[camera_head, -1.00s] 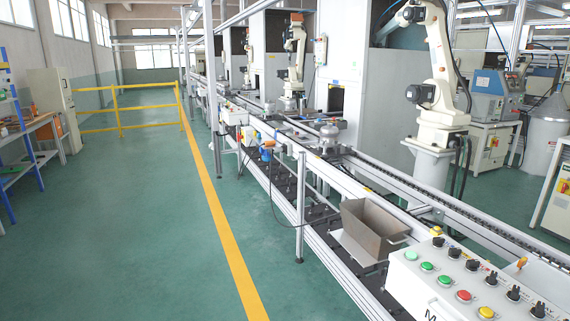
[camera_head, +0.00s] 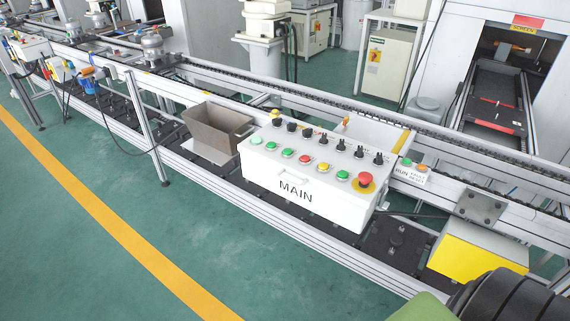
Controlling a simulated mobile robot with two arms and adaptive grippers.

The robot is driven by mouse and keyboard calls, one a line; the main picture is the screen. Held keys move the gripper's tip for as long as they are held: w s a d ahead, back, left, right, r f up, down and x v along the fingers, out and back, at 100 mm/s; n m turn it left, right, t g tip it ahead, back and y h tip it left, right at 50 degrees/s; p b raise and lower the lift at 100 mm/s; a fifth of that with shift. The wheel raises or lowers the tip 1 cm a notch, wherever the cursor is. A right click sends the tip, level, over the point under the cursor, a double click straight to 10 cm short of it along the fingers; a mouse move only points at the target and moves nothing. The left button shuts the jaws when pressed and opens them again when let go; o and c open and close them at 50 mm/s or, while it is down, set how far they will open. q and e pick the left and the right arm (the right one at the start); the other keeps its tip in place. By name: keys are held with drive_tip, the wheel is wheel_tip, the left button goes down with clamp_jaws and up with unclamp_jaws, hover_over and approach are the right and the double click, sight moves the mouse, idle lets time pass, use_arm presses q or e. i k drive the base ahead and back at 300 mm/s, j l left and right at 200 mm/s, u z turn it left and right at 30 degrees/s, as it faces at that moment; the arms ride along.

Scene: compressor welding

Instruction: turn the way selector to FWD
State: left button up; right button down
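The white MAIN control box (camera_head: 306,173) is mounted at the front of the conveyor line, in the middle of the head view. A row of several black selector knobs (camera_head: 324,139) runs along the back of its top. Their labels are too small to read, so I cannot tell which knob is the way selector or where it points. In front of them is a row of green, red and yellow buttons (camera_head: 305,159), with a red emergency stop button (camera_head: 365,180) at the right end. Neither of my grippers is in view.
A grey open bin (camera_head: 217,128) sits left of the box. A small RUN panel (camera_head: 411,171) stands to its right. A yellow and white box (camera_head: 478,256) is at lower right. The green floor (camera_head: 85,235) in front is clear, with a yellow line (camera_head: 110,220).

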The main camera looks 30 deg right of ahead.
sight(359, 153)
drive_tip(key=z, duration=1.55)
